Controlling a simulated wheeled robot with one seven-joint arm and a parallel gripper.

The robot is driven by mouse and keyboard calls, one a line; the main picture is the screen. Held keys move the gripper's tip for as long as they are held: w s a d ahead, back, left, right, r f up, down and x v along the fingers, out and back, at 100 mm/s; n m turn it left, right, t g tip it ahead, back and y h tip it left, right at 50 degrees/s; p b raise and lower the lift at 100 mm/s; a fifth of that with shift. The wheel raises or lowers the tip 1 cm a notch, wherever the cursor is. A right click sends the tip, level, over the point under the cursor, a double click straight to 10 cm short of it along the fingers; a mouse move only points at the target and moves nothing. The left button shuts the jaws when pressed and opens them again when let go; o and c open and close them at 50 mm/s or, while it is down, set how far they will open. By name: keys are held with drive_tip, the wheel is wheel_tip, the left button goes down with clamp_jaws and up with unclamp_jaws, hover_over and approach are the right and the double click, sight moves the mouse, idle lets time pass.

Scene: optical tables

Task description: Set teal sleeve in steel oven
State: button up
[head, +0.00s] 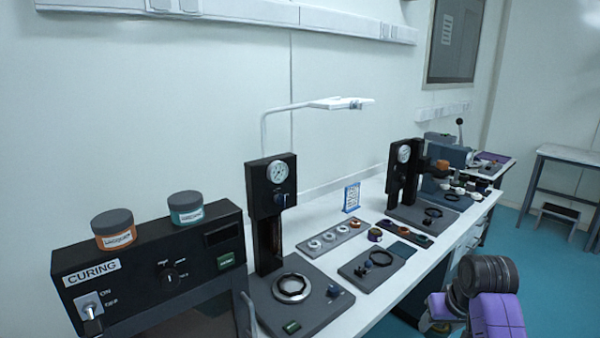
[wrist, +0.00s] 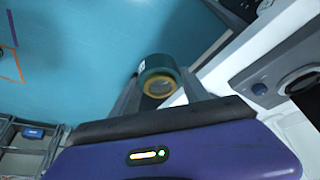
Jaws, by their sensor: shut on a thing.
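A dark green-teal sleeve (wrist: 158,70) with a yellow-brass inner ring and a small white label is between the fingers of my gripper (wrist: 162,88) in the wrist view. My gripper is shut on it, beyond the table's edge with blue floor below. In the head view my purple and grey arm shows at the lower right; the sleeve cannot be made out there. A dark oven marked CURING (head: 150,262) stands at the near left, far to the left of my arm. Its dark glass front is cut off by the lower frame edge. I see no steel-coloured oven body.
Orange (head: 115,230) and teal (head: 186,209) labelled jars stand on the oven. A gauge press (head: 270,215) is beside it; a second press (head: 401,180) stands farther back. Trays of rings (head: 331,238) and a dark plate (head: 371,270) crowd the white bench (head: 325,293).

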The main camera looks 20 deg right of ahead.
drive_tip(key=s+a+f+n, duration=0.1)
drive_tip(key=s+a+f, duration=0.2)
drive_tip(key=a, duration=0.6)
drive_tip(key=s+a+f+n+y, duration=0.1)
drive_tip(key=s+a+f+n, duration=0.1)
drive_tip(key=a+f, duration=0.4)
drive_tip(key=s+a+f+n, duration=0.1)
drive_tip(key=s+a+f, duration=0.4)
drive_tip(key=a, duration=0.7)
drive_tip(key=shift+f+t+y, duration=0.25)
drive_tip(key=shift+t+y, duration=0.05)
drive_tip(key=shift+a, duration=0.1)
